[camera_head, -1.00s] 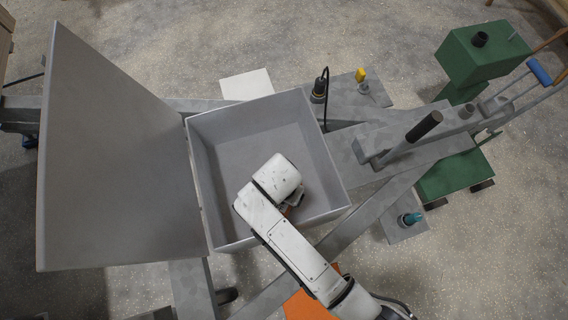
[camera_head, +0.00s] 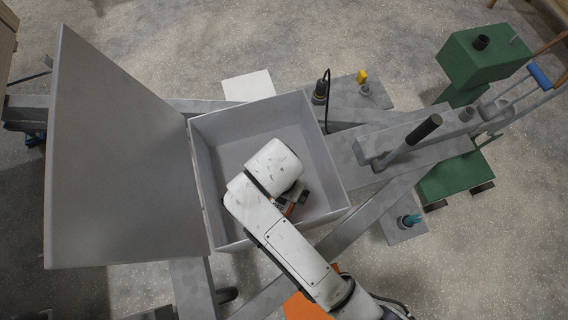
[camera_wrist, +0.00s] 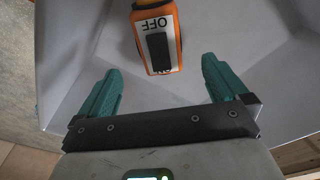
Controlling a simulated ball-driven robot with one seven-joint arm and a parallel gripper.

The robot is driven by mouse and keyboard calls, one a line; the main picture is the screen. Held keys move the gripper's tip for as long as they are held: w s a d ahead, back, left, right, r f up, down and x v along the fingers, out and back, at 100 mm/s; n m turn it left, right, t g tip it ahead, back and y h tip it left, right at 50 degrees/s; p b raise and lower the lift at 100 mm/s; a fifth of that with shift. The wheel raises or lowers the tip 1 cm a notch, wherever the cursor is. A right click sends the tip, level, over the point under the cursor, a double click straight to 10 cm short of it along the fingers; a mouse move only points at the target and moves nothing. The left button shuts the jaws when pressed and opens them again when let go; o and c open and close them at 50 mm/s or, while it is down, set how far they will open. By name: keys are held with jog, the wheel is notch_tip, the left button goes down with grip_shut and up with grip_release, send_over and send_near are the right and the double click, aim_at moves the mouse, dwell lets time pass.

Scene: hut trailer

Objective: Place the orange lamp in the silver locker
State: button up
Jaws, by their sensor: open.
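The silver locker (camera_head: 222,150) is an open grey box with its lid (camera_head: 125,150) swung up to the left. The orange lamp (camera_wrist: 173,28) has a white OFF label and a dark switch. In the wrist view it is inside the box, ahead of the fingertips and between their lines. Only a bit of orange (camera_head: 290,210) shows in the head view, partly hidden by my arm. My gripper (camera_wrist: 160,78) is open, with its green fingers apart and not touching the lamp. In the head view it is inside the box, mostly hidden by my wrist.
The box sits on a grey trailer frame with a hitch lever (camera_head: 412,140) to its right. A green machine (camera_head: 482,60) stands at the upper right. A black-corded plug (camera_head: 320,90) is by the box's upper right corner. Speckled floor around is mostly free.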

jog(key=shift+s+a+r, duration=0.1)
jog(key=shift+s+r, duration=0.05)
jog(key=shift+r, duration=1.6)
